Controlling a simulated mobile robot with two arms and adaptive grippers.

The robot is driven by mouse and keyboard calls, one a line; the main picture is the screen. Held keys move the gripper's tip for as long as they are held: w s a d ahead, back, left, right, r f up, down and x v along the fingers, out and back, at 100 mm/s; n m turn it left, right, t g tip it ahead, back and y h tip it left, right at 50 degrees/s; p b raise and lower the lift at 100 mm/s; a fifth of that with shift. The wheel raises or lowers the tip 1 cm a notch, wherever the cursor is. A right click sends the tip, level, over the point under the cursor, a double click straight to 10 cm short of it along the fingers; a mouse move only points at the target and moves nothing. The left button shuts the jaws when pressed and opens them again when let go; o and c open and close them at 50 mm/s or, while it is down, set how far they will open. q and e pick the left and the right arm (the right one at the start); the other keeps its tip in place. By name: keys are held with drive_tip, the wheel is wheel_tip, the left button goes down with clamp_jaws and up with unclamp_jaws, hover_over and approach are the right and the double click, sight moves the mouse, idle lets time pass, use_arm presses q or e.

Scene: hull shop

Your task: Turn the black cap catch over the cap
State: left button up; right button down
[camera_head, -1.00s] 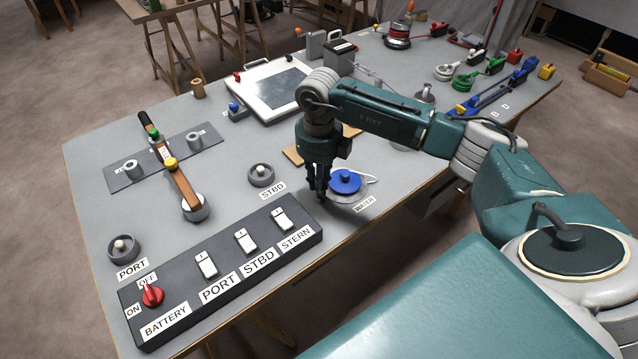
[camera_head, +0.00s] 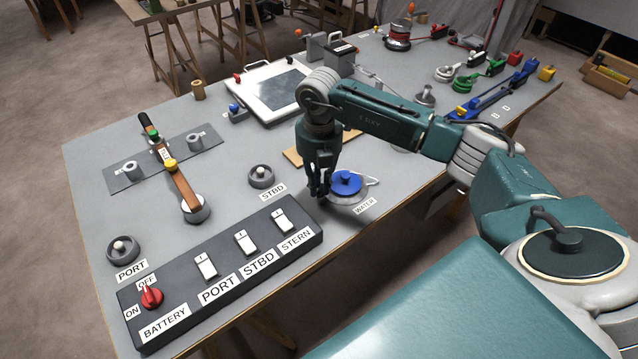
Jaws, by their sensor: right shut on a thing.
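The blue cap (camera_head: 346,182) sits on a round pale base by the WATER label (camera_head: 365,206), near the table's front edge. My right gripper (camera_head: 319,192) points down just left of the cap, with its fingers low at the base's rim. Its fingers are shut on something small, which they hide. From its place beside the cap I take it to be the black cap catch, but I cannot make out its shape or angle. The top of the cap shows uncovered. My left gripper is not in view.
A black switch panel (camera_head: 180,300) with white rockers and a red knob lies along the front left. A STBD fitting (camera_head: 262,176) stands left of my gripper. A wooden piece (camera_head: 292,157) lies behind it.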

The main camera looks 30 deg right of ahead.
sight(320, 187)
drive_tip(key=m, duration=0.6)
drive_tip(key=shift+w+d+m+p, duration=0.1)
drive_tip(key=shift+d+m+p, duration=0.05)
drive_tip(key=shift+m+p, duration=0.2)
idle(0.5)
drive_tip(key=c, duration=1.7)
unclamp_jaws()
drive_tip(key=shift+o, duration=0.2)
drive_tip(key=shift+r, duration=0.1)
wheel_tip(320, 187, up, 12)
